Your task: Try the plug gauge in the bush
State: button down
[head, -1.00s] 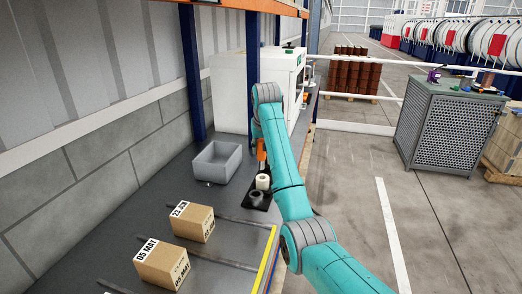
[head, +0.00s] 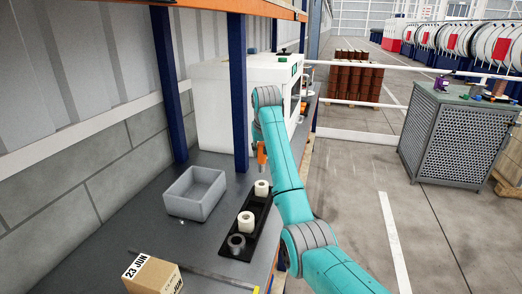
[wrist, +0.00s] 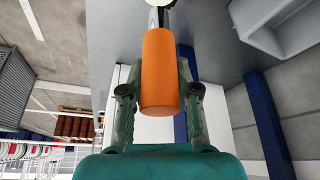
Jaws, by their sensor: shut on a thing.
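My gripper (wrist: 160,95) is shut on the orange handle of the plug gauge (wrist: 160,70). The gauge's metal end points to the top of the wrist view, close to a pale round part that is cut off there. In the head view the orange handle (head: 261,153) shows beside my arm, which hides most of the gripper. Just below it a black holder (head: 259,228) lies on the bench with a cream ring (head: 262,187), a second cream ring (head: 246,219) and a dark grey ring (head: 236,242). I cannot tell which ring is the bush.
A grey open bin (head: 194,192) sits left of the holder. A cardboard box (head: 152,274) lies at the near left. A blue post (head: 237,95) and a white machine (head: 210,110) stand behind. A grey cabinet (head: 455,140) stands right across open floor.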

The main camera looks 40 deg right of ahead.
aim_at(261, 164)
jog(key=shift+f, duration=2.9)
jog(key=shift+a+f, duration=0.1)
jog(key=shift+f, duration=1.8)
dwell(0.9)
jog(key=shift+r, duration=6.1)
